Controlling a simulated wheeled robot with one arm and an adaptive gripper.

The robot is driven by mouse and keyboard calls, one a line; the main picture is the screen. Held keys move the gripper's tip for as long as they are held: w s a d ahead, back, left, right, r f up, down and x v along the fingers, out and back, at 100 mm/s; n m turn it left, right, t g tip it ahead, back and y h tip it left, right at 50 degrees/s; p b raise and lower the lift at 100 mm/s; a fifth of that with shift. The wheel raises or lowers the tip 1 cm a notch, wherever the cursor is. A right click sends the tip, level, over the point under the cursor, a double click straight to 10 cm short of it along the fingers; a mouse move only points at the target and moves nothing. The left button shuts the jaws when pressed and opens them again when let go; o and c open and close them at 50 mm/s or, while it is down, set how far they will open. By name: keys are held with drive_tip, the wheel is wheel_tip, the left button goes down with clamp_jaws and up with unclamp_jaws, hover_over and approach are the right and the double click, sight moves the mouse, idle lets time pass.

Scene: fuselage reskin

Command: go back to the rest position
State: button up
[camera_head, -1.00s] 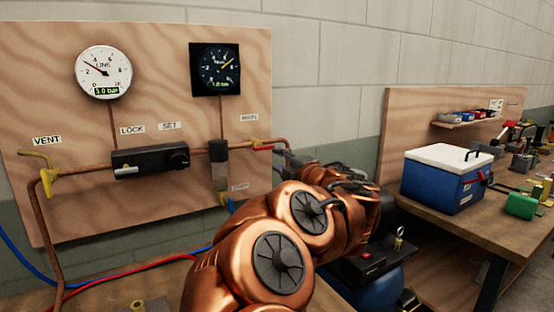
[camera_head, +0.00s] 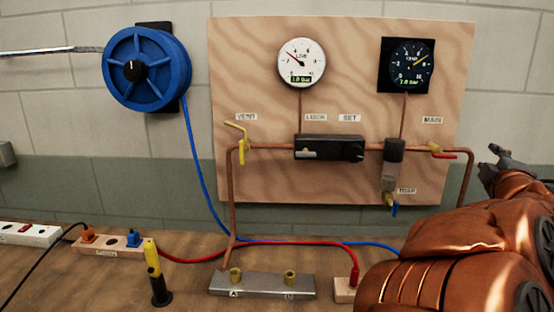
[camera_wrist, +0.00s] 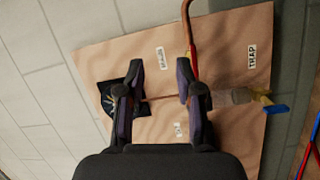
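My gripper (camera_head: 506,168) is at the right edge of the head view, beside the right end of the plywood gauge board (camera_head: 240,90). In the wrist view my gripper (camera_wrist: 160,72) shows two dark fingers spread apart with nothing between them. Beyond them are the board (camera_wrist: 105,62), the dark gauge (camera_wrist: 106,97) partly behind a finger, and the red main valve handle (camera_wrist: 194,68). A gap to the board seems to remain, but its exact size cannot be told. My copper-coloured arm covers the lower right of the head view.
The board carries a white gauge (camera_head: 302,63), a black regulator (camera_head: 329,148) and a yellow vent valve (camera_head: 241,145). A blue hose reel (camera_head: 146,68) hangs on the wall. A metal manifold (camera_head: 262,285), power strips and a yellow-black tool (camera_head: 156,275) are on the bench.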

drive_tip(key=s+a+f+m+g+p, duration=0.2)
drive_tip(key=s+a+f+m+g, duration=0.3)
drive_tip(key=f, duration=0.3)
drive_tip(key=s+a+f+m+g+p, duration=0.2)
drive_tip(key=s+a+f+m+g, duration=0.1)
drive_tip(key=s+f+m+g, duration=0.35)
drive_tip(key=s+a+f+g+y+p, duration=0.1)
drive_tip(key=s+a+f+g+y, duration=0.2)
drive_tip(key=s+a, duration=0.7)
drive_tip(key=s+a+f+g+y+p, duration=0.1)
drive_tip(key=s+a+f+g+y, duration=0.3)
drive_tip(key=s+a, duration=0.7)
wheel_tip(320, 180, down, 2)
drive_tip(key=shift+s+f+n+y, duration=0.2)
drive_tip(key=shift+s+n+y, duration=0.1)
drive_tip(key=shift+n, duration=0.15)
drive_tip(key=shift+o, duration=0.4)
drive_tip(key=shift+o, duration=0.2)
